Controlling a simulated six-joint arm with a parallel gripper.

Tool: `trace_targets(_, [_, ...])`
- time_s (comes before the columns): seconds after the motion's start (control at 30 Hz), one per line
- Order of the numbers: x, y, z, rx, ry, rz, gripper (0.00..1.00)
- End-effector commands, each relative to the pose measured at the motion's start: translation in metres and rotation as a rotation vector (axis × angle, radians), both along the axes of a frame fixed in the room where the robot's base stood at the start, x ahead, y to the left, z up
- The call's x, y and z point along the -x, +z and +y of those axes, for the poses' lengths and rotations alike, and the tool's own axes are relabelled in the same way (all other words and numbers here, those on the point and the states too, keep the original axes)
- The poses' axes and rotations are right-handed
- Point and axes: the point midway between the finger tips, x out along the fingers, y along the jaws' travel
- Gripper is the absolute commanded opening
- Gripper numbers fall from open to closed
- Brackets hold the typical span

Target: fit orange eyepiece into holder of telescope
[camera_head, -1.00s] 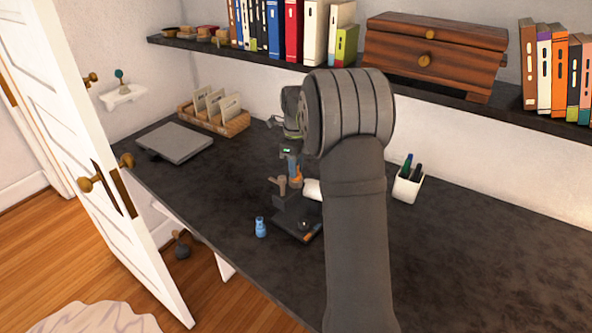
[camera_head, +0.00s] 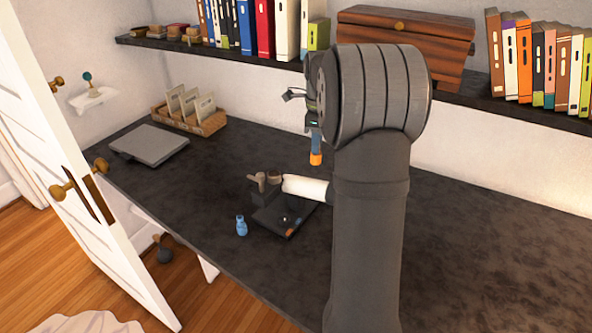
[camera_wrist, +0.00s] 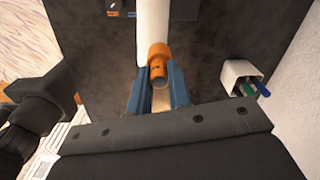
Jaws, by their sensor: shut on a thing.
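My gripper (camera_head: 314,138) is shut on the orange eyepiece (camera_head: 316,158), which hangs below the fingers, raised above the table. In the wrist view the orange eyepiece (camera_wrist: 158,53) sits between the blue fingertips of my gripper (camera_wrist: 158,76). The telescope has a white tube (camera_head: 305,188), partly hidden behind my arm, and a dark holder end (camera_head: 264,180) at its left. The white tube also shows beyond the eyepiece in the wrist view (camera_wrist: 152,22). The eyepiece is apart from the holder. A small blue eyepiece (camera_head: 241,227) stands on the table left of the telescope.
A dark base plate (camera_head: 270,222) lies by the telescope on the black table (camera_head: 450,245). A white pen cup (camera_wrist: 241,77) stands at right in the wrist view. A closed laptop (camera_head: 149,145) and card basket (camera_head: 212,122) are at the back left. A shelf (camera_head: 230,54) runs above.

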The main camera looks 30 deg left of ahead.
Motion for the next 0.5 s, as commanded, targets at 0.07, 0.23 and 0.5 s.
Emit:
trace_targets(0.07, [-0.017, -0.020, -0.003, 0.002, 0.044, 0.004, 0.00])
trace_targets(0.23, [-0.048, -0.057, -0.009, 0.002, 0.150, 0.003, 0.00])
trace_targets(0.5, [-0.071, -0.089, -0.008, 0.000, 0.236, 0.000, 0.00])
